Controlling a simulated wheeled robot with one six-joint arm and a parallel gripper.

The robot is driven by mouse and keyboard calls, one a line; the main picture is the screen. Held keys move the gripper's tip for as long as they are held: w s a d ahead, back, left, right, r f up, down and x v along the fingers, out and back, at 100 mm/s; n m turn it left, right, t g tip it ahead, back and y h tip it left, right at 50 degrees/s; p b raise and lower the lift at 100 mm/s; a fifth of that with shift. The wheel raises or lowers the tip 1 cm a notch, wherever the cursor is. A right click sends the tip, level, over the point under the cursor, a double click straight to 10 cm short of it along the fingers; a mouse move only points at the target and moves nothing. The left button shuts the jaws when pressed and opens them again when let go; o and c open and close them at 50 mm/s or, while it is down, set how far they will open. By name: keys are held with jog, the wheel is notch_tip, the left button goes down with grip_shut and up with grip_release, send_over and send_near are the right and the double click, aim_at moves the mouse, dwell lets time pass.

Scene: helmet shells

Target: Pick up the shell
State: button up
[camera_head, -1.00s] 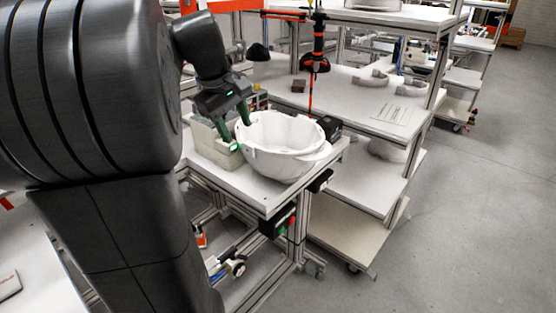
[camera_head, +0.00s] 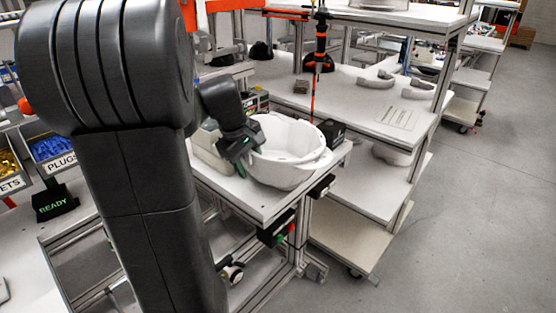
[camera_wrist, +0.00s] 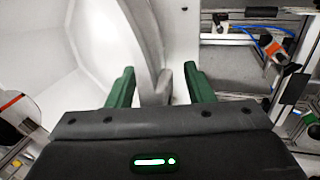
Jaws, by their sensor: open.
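The white helmet shell (camera_head: 292,172) lies open side up on the white top of a small cart (camera_head: 262,203). My gripper (camera_head: 242,168) is at the shell's left rim in the head view. In the wrist view, the two green fingers of my gripper (camera_wrist: 160,84) are apart, with the edge of the shell (camera_wrist: 150,40) between them. A gap shows between the rim and the right finger; whether the left finger touches the shell I cannot tell. My gripper partly hides the shell's left side in the head view.
A grey-beige bin (camera_head: 208,150) stands on the cart just left of the shell. A dark box (camera_head: 333,131) sits behind the shell at right. A white shelf unit (camera_head: 385,115) stands close behind. Open floor (camera_head: 480,220) lies to the right.

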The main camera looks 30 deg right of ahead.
jog(key=shift+f, duration=0.15)
grip_shut()
